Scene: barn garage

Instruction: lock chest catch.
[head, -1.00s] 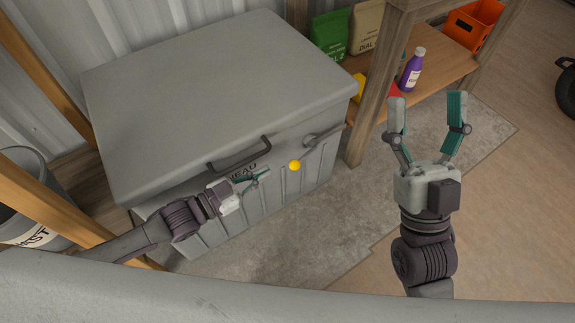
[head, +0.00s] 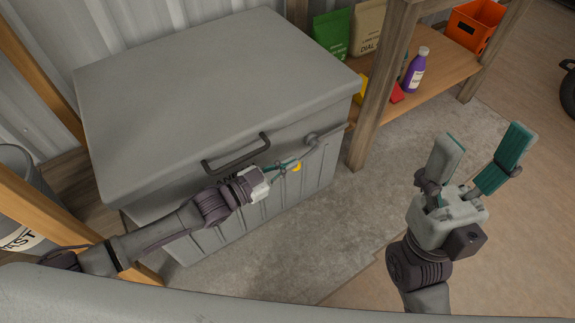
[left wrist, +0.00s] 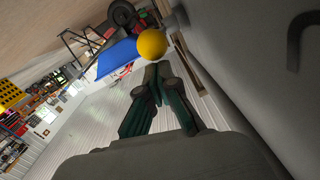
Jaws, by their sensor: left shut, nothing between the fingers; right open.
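The grey chest (head: 200,95) stands against the wall with its lid down. A dark handle (head: 237,155) is on its front. The metal catch (head: 315,141) is at the front right, just below the lid edge. A small yellow ball (head: 297,167) shows below and left of the catch; I cannot tell what it is fixed to. My left gripper (head: 295,163) is shut and empty, its tips overlapping the ball in the head view. In the left wrist view the ball (left wrist: 152,45) is just beyond the fingertips (left wrist: 157,68); contact is unclear. My right gripper (head: 483,138) is open and empty, away from the chest.
A wooden shelf (head: 440,75) right of the chest holds a purple bottle (head: 415,70), a green bag (head: 331,34) and an orange crate (head: 474,25). Its post (head: 380,90) stands close to the chest corner. A bin (head: 22,200) is at left. Floor in front is clear.

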